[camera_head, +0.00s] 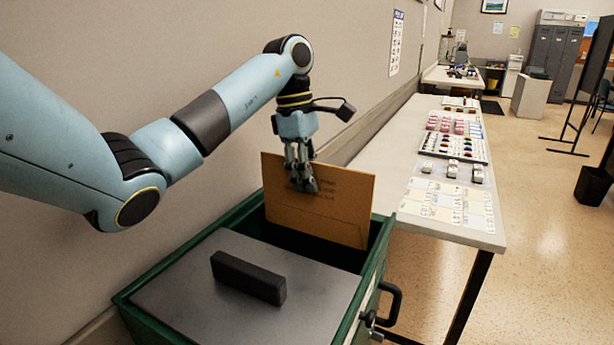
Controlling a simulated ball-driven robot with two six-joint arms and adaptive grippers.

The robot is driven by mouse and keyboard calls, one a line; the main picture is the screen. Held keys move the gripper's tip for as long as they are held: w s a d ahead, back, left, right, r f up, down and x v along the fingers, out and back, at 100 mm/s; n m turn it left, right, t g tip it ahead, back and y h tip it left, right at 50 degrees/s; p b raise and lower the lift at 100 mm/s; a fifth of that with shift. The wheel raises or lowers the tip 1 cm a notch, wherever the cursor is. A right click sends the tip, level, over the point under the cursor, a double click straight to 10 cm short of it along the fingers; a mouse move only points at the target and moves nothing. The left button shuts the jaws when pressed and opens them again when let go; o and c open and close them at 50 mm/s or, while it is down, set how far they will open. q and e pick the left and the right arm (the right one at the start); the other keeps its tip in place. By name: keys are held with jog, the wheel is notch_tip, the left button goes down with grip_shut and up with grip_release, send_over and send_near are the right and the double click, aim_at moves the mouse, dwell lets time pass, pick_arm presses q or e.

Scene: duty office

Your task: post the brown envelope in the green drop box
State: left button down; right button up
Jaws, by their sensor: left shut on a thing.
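The brown envelope (337,213) is upright in the head view, with its lower edge inside the open far part of the green drop box (381,255). My left gripper (304,186) is shut on the envelope near its top edge, and its fingers cover a small part of the printing. The box has a green rim and a grey lid panel with a black handle (248,278) over its near part. My right gripper is not in view.
A long white table (390,181) stands right of the box along the wall, holding cards, stamps and a tray of small coloured items (452,144). A black side handle (390,303) sticks out of the box. A black bin (592,186) stands far right. The floor between is clear.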

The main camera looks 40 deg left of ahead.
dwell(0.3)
pick_arm(q)
jog(key=c, duration=1.4)
grip_release()
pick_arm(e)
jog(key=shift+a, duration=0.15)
pick_arm(q)
jog(key=shift+r, duration=0.15)
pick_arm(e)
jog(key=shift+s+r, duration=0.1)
